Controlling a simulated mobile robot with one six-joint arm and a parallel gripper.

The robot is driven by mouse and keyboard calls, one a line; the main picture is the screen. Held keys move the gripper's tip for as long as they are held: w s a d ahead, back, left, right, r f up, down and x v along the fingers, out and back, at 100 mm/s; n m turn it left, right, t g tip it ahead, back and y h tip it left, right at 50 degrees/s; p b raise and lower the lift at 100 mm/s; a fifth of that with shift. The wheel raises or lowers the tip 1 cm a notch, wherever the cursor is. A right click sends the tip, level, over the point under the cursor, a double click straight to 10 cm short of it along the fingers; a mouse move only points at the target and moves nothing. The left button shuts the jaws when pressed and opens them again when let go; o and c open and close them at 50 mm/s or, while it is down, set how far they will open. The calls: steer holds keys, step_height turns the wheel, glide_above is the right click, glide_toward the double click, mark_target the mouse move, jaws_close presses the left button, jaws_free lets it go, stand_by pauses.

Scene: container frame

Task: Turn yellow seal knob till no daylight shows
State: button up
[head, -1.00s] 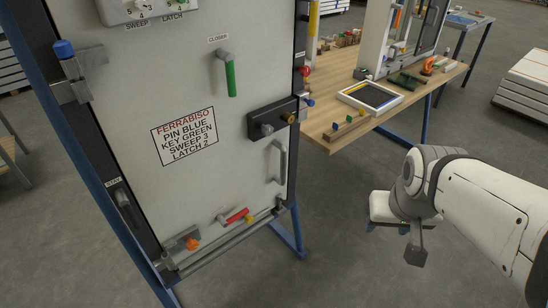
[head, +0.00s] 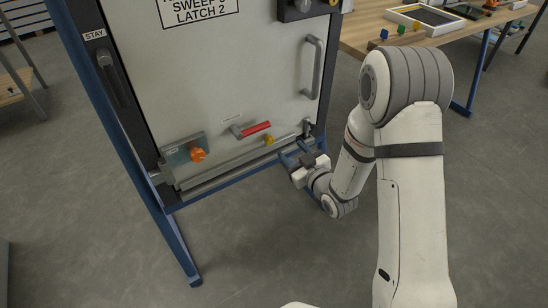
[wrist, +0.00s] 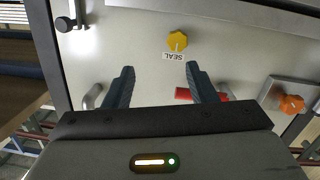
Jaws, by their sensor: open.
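The yellow seal knob (head: 269,140) sits low on the pale door panel, just above the grey bottom strip (head: 230,163). In the wrist view the yellow knob (wrist: 178,42) shows ahead of the fingertips, with an upside-down SEAL label (wrist: 174,57) beside it and a pale pointer mark on it. My gripper (wrist: 160,74) is open and empty; its two dark fingers stand apart, with the knob beyond them and not touched. In the head view my gripper (head: 294,160) is low, to the right of and below the knob. Any gap under the strip is too small to tell.
A red-handled lever (head: 252,129) is left of the knob in the head view, and an orange knob (head: 197,155) is farther left. A grey pull handle (head: 314,68) is above right. The blue frame (head: 172,235) edges the door. The floor in front is clear.

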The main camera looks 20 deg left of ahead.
mark_target(271, 142)
steer(key=shift+y, duration=0.7)
steer(key=w+a, duration=0.1)
steer(key=a, duration=0.1)
steer(key=w+a+f+b, duration=0.1)
steer(key=a, duration=0.2)
steer(key=w+a+f+b, duration=0.1)
steer(key=a, duration=0.1)
steer(key=shift+w+a+f, duration=0.1)
steer(key=shift+w+a, duration=0.1)
steer(key=shift+w, duration=0.15)
steer(key=c, duration=0.9)
steer(key=shift+c, duration=0.3)
